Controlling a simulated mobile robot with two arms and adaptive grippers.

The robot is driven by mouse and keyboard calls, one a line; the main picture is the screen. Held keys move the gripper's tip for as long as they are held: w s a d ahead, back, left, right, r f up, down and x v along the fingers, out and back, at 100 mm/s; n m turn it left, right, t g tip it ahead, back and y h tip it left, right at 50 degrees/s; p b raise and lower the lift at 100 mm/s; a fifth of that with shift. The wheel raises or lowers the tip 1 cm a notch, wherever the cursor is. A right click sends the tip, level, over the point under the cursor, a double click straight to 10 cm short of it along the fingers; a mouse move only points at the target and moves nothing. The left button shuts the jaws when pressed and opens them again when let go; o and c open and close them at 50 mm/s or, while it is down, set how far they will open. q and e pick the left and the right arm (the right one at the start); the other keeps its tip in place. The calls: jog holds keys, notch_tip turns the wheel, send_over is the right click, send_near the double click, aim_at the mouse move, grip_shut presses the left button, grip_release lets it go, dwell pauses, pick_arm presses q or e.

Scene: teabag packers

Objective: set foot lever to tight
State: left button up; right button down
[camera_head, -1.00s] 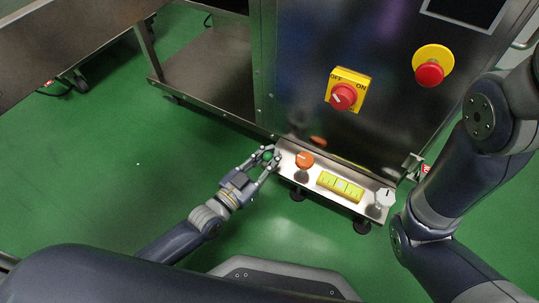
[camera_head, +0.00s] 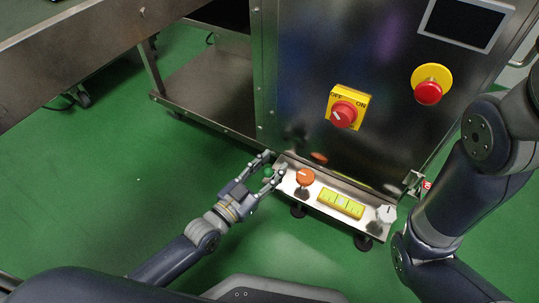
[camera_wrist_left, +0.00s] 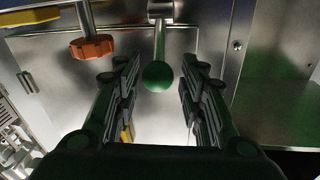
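A lever with a green ball end (camera_wrist_left: 158,76) hangs from a metal block in the left wrist view. I take it to be the foot lever; its tight or loose setting cannot be read. My left gripper (camera_head: 275,163) is open at the left end of the low metal panel (camera_head: 369,207). In the left wrist view its two fingers stand on either side of the green ball, with gaps. I see no grip on it.
An orange knob (camera_head: 305,176) stands on the panel beside my left gripper, with a yellow block (camera_head: 341,203) and a white knob (camera_head: 386,214) farther right. Above are a red OFF/ON switch (camera_head: 343,113) and a red emergency button (camera_head: 428,92). Green floor (camera_head: 120,190) is clear at left.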

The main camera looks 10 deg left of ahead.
pick_arm(q)
notch_tip(320, 180, up, 7)
jog(key=shift+r, duration=0.2)
jog(key=shift+r, duration=0.1)
dwell(0.5)
